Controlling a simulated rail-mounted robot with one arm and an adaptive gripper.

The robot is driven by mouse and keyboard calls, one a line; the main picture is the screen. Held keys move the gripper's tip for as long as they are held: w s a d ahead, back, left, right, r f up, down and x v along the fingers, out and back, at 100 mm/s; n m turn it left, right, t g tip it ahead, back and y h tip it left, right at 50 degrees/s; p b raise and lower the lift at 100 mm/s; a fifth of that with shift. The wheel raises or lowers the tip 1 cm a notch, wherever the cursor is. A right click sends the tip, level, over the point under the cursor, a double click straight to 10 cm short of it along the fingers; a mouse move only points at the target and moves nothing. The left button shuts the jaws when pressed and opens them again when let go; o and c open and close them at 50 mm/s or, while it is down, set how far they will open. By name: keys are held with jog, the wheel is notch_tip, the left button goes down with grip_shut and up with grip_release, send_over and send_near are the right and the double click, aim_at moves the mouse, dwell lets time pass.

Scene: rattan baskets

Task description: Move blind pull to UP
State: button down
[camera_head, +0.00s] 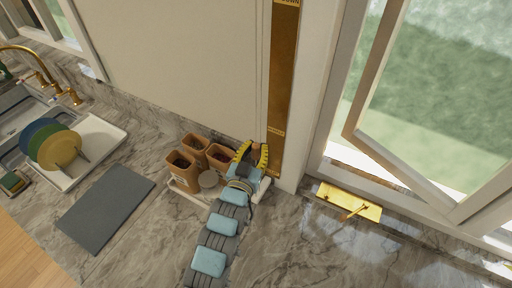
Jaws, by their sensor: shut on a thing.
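A small brown knob, apparently the blind pull (256,147), shows between the yellow fingers of my gripper (253,154). My gripper is shut on it, low down beside the bottom part of a tall brass strip (282,70). The strip runs up the wall to the top edge of the view, with small markings on it that are too small to read. A cord is not clearly visible. The wide pale panel (180,60) to the left may be the blind; I cannot tell.
Brown canisters (182,168) stand in a tray just left of my gripper. A dark grey mat (105,207), a rack with plates (62,148) and a brass tap (40,75) are further left. An open window (430,90) with a brass latch (348,203) is at right.

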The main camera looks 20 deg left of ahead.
notch_tip(320, 180, down, 21)
jog(key=b, duration=1)
jog(key=shift+b, duration=0.35)
jog(key=c, duration=0.8)
grip_release()
jog(key=shift+r, duration=0.1)
jog(key=shift+c, duration=0.2)
jog(key=shift+s, duration=0.1)
jog(key=s+d, duration=0.1)
jog(key=s, duration=1)
jog(key=shift+s, duration=0.4)
